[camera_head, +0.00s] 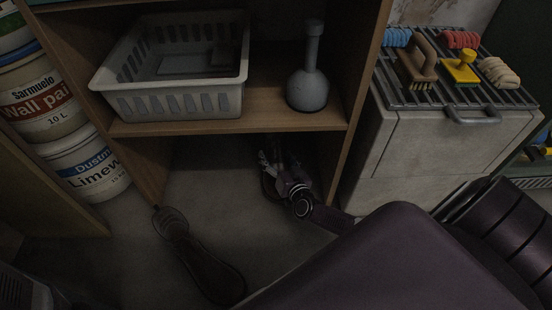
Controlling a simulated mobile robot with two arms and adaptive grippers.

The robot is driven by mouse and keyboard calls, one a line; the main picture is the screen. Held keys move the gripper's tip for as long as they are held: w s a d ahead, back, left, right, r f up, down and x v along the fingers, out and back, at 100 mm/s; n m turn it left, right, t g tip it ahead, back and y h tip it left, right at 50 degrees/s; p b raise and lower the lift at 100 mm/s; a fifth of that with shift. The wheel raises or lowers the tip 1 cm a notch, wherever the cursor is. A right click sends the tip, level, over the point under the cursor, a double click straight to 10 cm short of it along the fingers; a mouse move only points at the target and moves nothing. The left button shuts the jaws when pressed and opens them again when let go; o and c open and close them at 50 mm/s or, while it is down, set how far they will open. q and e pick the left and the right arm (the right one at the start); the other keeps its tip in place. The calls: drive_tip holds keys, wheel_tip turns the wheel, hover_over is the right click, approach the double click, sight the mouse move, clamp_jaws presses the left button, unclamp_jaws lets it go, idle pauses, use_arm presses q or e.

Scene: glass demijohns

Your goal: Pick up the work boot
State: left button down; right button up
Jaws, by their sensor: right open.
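A dark brown, elongated shoe-shaped object (204,262) lies on the floor in front of the shelf unit, narrow at its far end and wider at its near end. It looks like the work boot, but the dim light hides its details. My right gripper (270,165) is open and reaches into the shelf's shadowed bottom bay, to the right of and beyond that object and apart from it. A dark curved shape beside the fingers is too dim to name. My left gripper is not in view.
The wooden shelf (270,123) holds a pale basket (175,103) and a grey long-necked flask (308,88). Paint buckets (90,170) are stacked at left. A pale cabinet (440,145) at right carries brushes on a rack. Bare floor surrounds the shoe-shaped object.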

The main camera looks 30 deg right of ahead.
drive_tip(key=shift+c, duration=0.3)
drive_tip(key=c, duration=1.5)
drive_tip(key=shift+w+r, duration=0.1)
drive_tip(key=shift+r, duration=0.05)
drive_tip(key=shift+c, duration=0.2)
drive_tip(key=shift+r, duration=0.1)
